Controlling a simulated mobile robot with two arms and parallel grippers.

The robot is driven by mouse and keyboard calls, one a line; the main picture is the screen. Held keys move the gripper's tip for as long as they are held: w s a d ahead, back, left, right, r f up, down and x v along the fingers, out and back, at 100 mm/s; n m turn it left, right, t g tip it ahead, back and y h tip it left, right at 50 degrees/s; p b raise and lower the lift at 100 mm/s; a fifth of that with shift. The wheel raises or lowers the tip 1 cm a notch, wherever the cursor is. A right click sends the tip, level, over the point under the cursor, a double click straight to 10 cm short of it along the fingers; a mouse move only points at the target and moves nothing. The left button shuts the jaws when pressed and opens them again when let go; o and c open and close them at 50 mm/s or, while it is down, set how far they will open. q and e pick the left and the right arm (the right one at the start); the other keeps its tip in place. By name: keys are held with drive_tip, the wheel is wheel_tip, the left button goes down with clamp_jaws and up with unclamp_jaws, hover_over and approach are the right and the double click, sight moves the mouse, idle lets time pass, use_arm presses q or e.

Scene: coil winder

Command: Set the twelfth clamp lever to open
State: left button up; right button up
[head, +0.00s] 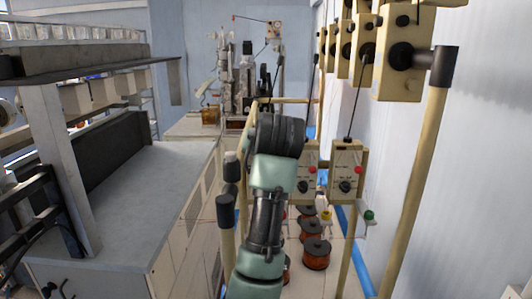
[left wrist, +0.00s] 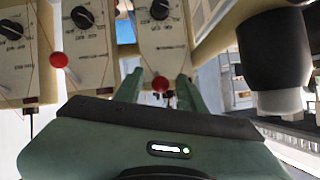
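In the left wrist view, my left gripper (left wrist: 160,92) has its two green fingers apart. A red ball knob (left wrist: 160,83) shows between the fingers, in front of a cream control box (left wrist: 165,38) with a black dial. I cannot tell whether the fingers touch it. A second red knob (left wrist: 59,60) stands on the box to the left. In the head view the teal arm hides its own fingers, beside cream boxes with red knobs (head: 358,170). No number shows which lever is the twelfth. My right gripper is not in view.
A cream post with a black cap (head: 440,75) stands close on the right. Copper-coloured coils (head: 316,254) sit low beside the arm. A green knob (head: 369,215) sticks out near the wall. A grey bench (head: 150,190) fills the left, its top largely clear.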

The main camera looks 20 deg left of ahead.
use_arm(q)
drive_tip(key=b+v, duration=0.3)
drive_tip(key=v, duration=0.5)
drive_tip(key=shift+b, duration=0.3)
drive_tip(key=shift+w, duration=0.1)
